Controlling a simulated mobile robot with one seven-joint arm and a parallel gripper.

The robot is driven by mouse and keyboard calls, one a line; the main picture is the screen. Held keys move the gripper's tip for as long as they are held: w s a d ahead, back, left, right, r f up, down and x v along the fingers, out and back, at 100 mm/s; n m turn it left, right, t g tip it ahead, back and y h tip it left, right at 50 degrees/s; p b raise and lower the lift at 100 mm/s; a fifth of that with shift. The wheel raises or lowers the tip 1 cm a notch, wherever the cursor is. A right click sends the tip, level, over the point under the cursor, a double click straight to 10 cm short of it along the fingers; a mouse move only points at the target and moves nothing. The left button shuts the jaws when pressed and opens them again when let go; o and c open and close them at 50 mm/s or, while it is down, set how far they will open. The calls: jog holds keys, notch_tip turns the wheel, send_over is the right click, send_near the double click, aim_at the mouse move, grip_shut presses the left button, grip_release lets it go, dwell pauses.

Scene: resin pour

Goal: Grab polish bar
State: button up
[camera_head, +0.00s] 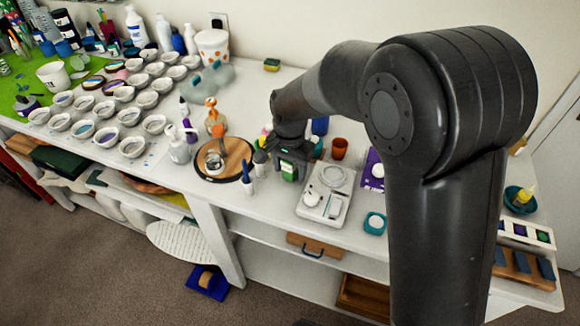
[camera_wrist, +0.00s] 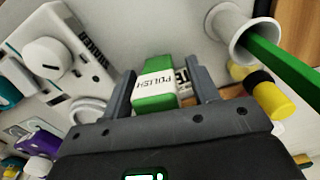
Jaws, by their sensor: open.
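The polish bar (camera_wrist: 154,88) is a green block with a white label reading "POLISH". In the wrist view it lies between the two fingers of my gripper (camera_wrist: 160,80). The fingers are open, one on each side of the bar, with a visible gap on the right; on the left the finger is close, and I cannot tell if it touches. In the head view my gripper (camera_head: 290,163) is low over the white table (camera_head: 265,205), and its fingertips and the bar cannot be made out clearly there.
A white device (camera_head: 324,197) with a knob stands just right of my gripper; it also shows in the wrist view (camera_wrist: 60,50). A white cup (camera_wrist: 232,30) with a green stick and a yellow bottle (camera_wrist: 272,98) are close by. A round wooden board (camera_head: 236,153) is to the left.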

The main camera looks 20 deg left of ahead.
jog(key=shift+f, duration=0.35)
jog(key=shift+c, duration=0.4)
jog(key=c, duration=1.1)
